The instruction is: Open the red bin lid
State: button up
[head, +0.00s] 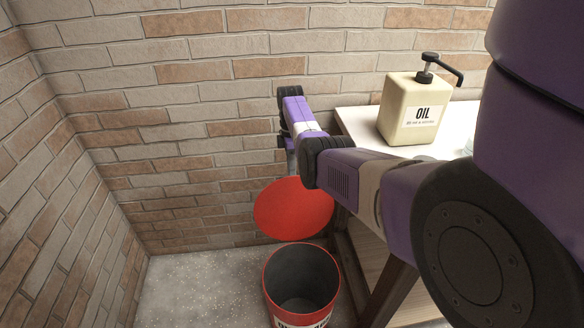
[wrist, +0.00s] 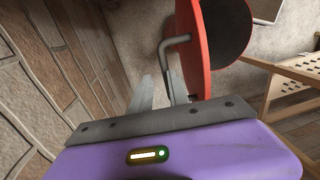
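The red bin (head: 302,285) stands on the floor with its mouth uncovered and its dark inside showing. Its round red lid (head: 293,208) is raised, tilted steeply up at the back of the bin. In the wrist view the lid (wrist: 191,50) shows nearly edge-on, with a bent grey handle (wrist: 175,41) on its outer side. My gripper (wrist: 158,88) is at the handle, its two fingers apart with a gap between them. The handle's lower end is by the right finger; I cannot tell whether they touch. In the head view the fingertips are mostly hidden.
A table (head: 358,122) stands to the right, with an oil pump bottle (head: 408,108) on it, close to my arm. A brick wall (head: 190,120) is close behind and another is at left. The floor (head: 205,285) left of the bin is clear.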

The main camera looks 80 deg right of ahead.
aim_at(292, 181)
jog(key=shift+y, duration=0.3)
jog(key=a+f, duration=0.2)
jog(key=f, duration=0.1)
jog(key=shift+s+a+f, duration=0.35)
jog(key=shift+a, duration=0.05)
jog(key=w+d+r, duration=0.1)
jog(key=d+r, duration=0.2)
jog(key=r, duration=0.8)
jog(key=shift+d+r+p, duration=0.2)
jog(key=shift+d+p, duration=0.15)
jog(key=shift+p, duration=0.1)
jog(key=shift+s, duration=0.1)
